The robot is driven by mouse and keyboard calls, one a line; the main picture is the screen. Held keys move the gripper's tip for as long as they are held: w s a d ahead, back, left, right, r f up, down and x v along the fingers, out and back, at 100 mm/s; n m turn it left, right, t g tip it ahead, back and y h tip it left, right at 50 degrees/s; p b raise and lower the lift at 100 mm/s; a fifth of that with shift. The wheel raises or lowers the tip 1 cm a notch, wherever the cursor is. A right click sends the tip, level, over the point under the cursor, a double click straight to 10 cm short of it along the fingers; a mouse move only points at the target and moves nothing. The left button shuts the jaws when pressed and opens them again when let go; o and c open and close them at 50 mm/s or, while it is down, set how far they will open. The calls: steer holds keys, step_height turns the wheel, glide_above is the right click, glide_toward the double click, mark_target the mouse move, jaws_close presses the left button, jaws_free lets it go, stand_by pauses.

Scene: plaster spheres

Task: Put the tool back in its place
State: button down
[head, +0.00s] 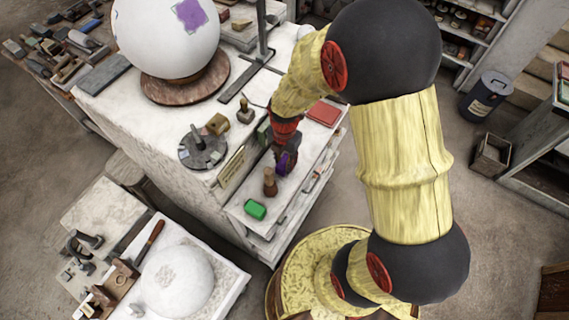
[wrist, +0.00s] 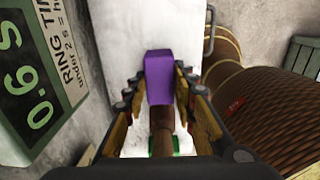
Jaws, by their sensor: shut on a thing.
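My gripper (wrist: 160,95) is shut on a purple block (wrist: 159,78), with a finger on each side of it. In the head view the purple block (head: 287,162) shows at the gripper's end, partly covered by the gripper (head: 284,152), over the side shelf of the white bench. A brown wooden piece with a knobbed top (head: 270,182) stands on the shelf close to it. A green block (head: 255,209) lies nearer the shelf's front end.
A cream sign (head: 231,172) stands along the shelf's left side. A panel reading 0.6 s (wrist: 35,75) is close at left in the wrist view. The bench holds a large white sphere (head: 165,35) and a round dark stand (head: 203,148). A red block (head: 324,112) lies behind.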

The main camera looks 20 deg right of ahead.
steer(key=shift+f, duration=0.95)
steer(key=shift+f, duration=0.2)
steer(key=c, duration=1.5)
jaws_free()
steer(key=shift+o, duration=0.2)
steer(key=shift+r, duration=0.15)
step_height(320, 180, up, 12)
steer(key=p, duration=0.1)
step_height(320, 180, up, 15)
steer(key=m+t, duration=0.3)
steer(key=m, duration=1)
glide_above(285, 162)
steer(key=s, duration=0.5)
steer(key=s+r+m+t, duration=0.2)
steer(key=s+r+m, duration=0.5)
steer(key=m, duration=0.5)
steer(key=shift+s+r+t, duration=0.3)
steer(key=shift+s, duration=0.7)
